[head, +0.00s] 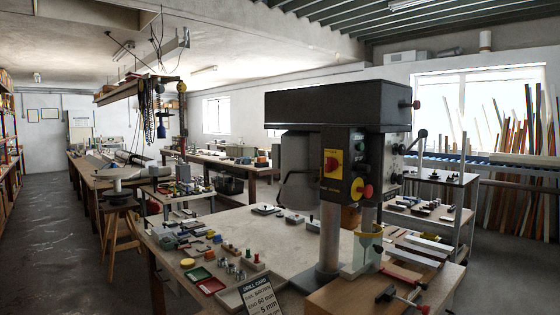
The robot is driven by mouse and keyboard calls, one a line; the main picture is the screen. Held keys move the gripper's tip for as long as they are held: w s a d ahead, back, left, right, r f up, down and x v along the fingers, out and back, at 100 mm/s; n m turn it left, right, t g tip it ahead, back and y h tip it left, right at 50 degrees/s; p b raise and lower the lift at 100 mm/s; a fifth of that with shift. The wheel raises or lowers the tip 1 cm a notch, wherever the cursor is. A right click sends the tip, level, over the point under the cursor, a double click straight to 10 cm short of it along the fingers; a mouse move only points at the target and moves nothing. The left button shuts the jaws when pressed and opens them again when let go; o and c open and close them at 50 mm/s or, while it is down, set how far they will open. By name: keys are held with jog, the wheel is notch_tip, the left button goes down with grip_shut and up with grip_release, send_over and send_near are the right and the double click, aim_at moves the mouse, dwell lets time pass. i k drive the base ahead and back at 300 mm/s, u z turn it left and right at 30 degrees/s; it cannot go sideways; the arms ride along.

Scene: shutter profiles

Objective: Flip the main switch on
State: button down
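A drill press (340,105) with a dark head stands on the bench at the right of the head view. On its front is a yellow plate with a red rotary knob (332,163), which looks like the main switch. The knob's on or off position is too small to read. To its right a dark control box (355,150) carries small red parts and a yellow plate with a red button (357,188). A red round knob (368,191) sits beside that. My gripper is not in view.
The wooden bench (270,228) holds coloured trays, blocks and small parts at its left. A drill card (262,299) stands at the front edge. A red-handled clamp (404,296) lies on the wooden block at front right. The floor (60,235) at left is clear.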

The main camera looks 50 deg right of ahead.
aim_at(331, 163)
jog(key=u, duration=0.05)
jog(key=i, duration=1.15)
jog(key=z, duration=0.15)
